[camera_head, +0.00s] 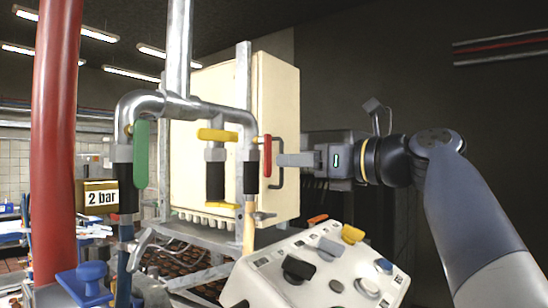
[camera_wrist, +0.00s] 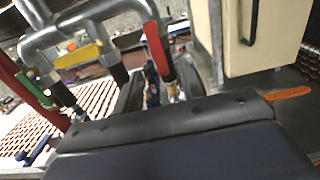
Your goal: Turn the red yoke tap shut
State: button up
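The red tap handle (camera_head: 267,156) hangs upright on the right-hand branch of the grey pipe, in line with the black pipe section below it. My gripper (camera_head: 282,159) comes in from the right, its fingertips at the handle's right side. In the wrist view the red handle (camera_wrist: 158,48) lies ahead, between the lines of the two dark fingers. My gripper (camera_wrist: 160,80) is open there, with a clear gap between the fingers. I cannot tell whether a finger touches the handle.
A yellow handle (camera_head: 217,135) lies crosswise on the middle branch. A green handle (camera_head: 141,154) hangs upright on the left. A cream cabinet (camera_head: 276,110) with a dark door handle stands close behind. A control panel (camera_head: 318,270) with knobs sits below my gripper.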

aim_at(269, 160)
jog(key=shift+p+x, duration=0.5)
jog(key=shift+x, duration=2.2)
grip_shut()
